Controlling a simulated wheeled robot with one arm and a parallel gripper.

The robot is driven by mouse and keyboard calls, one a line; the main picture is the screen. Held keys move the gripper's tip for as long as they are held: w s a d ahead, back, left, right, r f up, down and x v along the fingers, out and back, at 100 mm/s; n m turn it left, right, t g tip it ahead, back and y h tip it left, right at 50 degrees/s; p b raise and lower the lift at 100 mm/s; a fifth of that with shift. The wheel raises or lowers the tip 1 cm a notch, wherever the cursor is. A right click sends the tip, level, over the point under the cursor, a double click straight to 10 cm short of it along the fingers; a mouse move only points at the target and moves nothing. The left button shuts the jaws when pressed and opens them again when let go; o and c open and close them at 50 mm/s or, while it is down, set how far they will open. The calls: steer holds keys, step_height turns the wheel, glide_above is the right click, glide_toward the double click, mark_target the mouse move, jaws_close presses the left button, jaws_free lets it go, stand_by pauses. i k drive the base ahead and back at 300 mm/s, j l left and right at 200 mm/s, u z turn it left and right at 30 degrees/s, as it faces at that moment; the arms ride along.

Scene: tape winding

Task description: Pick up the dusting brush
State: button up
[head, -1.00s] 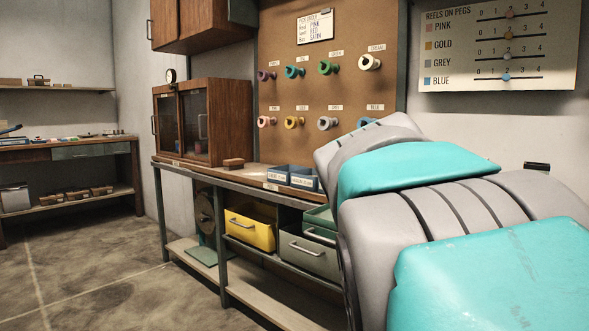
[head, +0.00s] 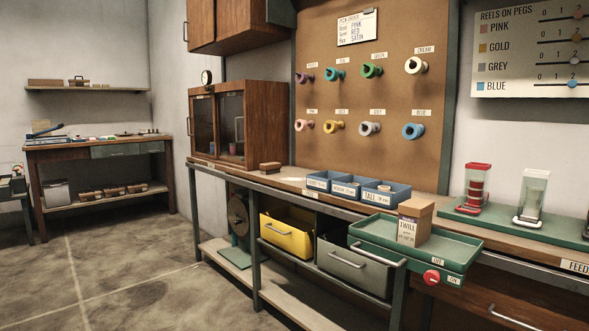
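A small brown block-like thing (head: 270,168) lies on the workbench (head: 330,201), just right of the wooden cabinet. It may be the dusting brush, but it is too small for me to tell bristles. I see no other thing that is clearly a brush. My gripper is not in view.
Blue bins (head: 384,193) stand right of the brown thing. A green tray (head: 450,247) holding a TWILL box (head: 415,222) juts out at the front. A yellow drawer (head: 287,235) and grey drawer (head: 355,268) sit below. The floor (head: 130,265) at left is clear.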

mark_target(271, 167)
steer(key=i+j+z, duration=0.8)
steer(key=j, duration=0.2)
steer(key=k, duration=0.1)
